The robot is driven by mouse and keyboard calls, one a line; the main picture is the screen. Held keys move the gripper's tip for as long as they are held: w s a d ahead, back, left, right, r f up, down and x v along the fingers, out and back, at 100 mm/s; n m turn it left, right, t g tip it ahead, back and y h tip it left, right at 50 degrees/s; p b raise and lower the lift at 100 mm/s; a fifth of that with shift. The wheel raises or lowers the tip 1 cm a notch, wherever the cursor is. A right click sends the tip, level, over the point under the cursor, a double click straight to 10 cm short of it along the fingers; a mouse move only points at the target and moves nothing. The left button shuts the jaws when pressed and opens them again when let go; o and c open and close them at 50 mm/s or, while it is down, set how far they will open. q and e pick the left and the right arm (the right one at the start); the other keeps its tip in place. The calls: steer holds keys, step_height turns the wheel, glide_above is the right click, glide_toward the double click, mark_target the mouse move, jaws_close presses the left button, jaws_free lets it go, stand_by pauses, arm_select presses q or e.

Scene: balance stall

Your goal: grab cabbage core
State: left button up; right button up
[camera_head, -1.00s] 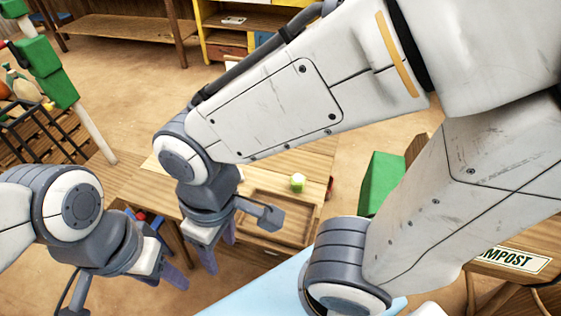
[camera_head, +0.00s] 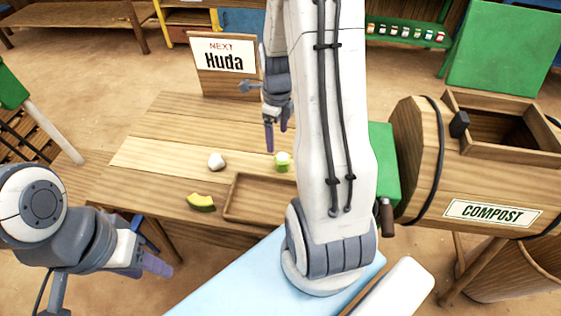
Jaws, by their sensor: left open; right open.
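A small pale green chunk (camera_head: 283,163), which looks like the cabbage core, is by the far edge of a shallow wooden tray (camera_head: 229,200) on the wooden table. I cannot tell if it touches the tray's rim. My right gripper (camera_head: 276,136) points down with its purple fingers apart and empty. Its fingertips show just above the pale green chunk in the picture, and they look apart from it. My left gripper (camera_head: 152,264) is open and empty at the lower left, in front of the table.
A white lump (camera_head: 216,161) and a green-and-yellow rind piece (camera_head: 201,202) lie on the table (camera_head: 150,160). A "NEXT Huda" sign (camera_head: 224,65) stands at its back. A wooden compost barrel (camera_head: 480,175) with an open top is at the right. My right arm hides the table's right part.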

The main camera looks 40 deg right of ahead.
steer(key=m, duration=0.1)
glide_above(282, 157)
step_height(282, 157, down, 5)
steer(key=shift+w+d+r, duration=0.15)
steer(key=shift+f, duration=3.2)
jaws_close()
